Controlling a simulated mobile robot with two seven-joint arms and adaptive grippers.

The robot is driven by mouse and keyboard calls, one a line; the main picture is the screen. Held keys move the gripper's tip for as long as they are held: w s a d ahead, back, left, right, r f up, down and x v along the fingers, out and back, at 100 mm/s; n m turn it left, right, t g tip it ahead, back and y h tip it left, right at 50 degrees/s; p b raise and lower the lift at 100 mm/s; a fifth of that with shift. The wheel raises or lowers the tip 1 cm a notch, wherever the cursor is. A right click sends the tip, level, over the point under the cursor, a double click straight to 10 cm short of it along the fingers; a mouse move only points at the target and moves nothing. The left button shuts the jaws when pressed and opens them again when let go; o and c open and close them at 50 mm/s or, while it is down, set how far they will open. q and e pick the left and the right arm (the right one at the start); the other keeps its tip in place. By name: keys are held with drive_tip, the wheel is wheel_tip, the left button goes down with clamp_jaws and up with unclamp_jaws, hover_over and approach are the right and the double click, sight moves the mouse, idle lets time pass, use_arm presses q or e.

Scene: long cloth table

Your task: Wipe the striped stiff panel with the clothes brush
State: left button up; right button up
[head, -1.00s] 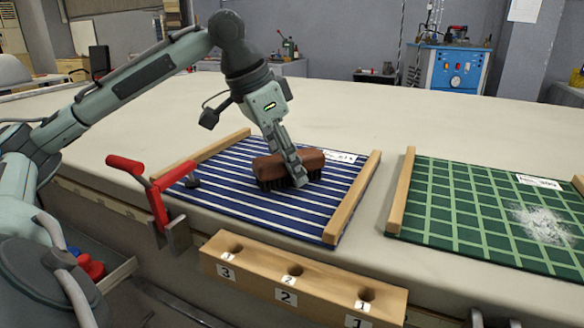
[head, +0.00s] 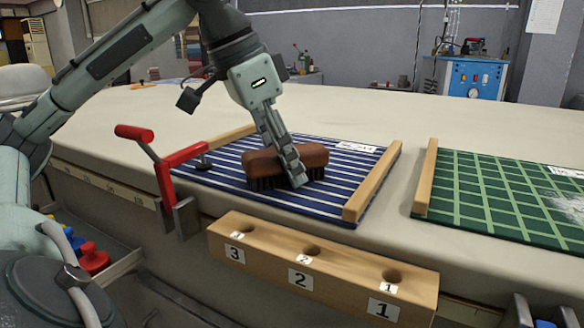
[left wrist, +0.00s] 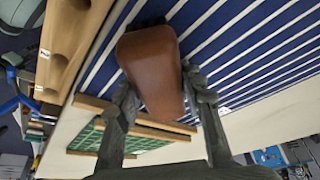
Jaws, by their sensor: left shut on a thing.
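The striped stiff panel (head: 330,205) is blue with white stripes and lies on the table between two wooden strips; it also shows in the left wrist view (left wrist: 235,45). The clothes brush (head: 262,163) has a brown back and dark bristles and sits bristles down on the panel. My left gripper (head: 294,178) is shut on the brush, with a finger on each side of its brown back (left wrist: 150,75) in the left wrist view. A red clamp (head: 180,158) holds the panel's left side. My right gripper is not in view.
A green checked panel (head: 490,200) with a white powdery patch (head: 568,205) lies to the right. A wooden block (head: 320,262) with numbered holes is fixed at the table's front edge.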

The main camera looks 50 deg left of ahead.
use_arm(q)
drive_tip(key=shift+s, duration=0.1)
wheel_tip(320, 180, up, 6)
drive_tip(key=p, duration=0.6)
drive_tip(key=shift+r, duration=0.15)
wheel_tip(320, 180, up, 3)
drive_tip(key=p, duration=0.3)
idle(0.3)
idle(0.4)
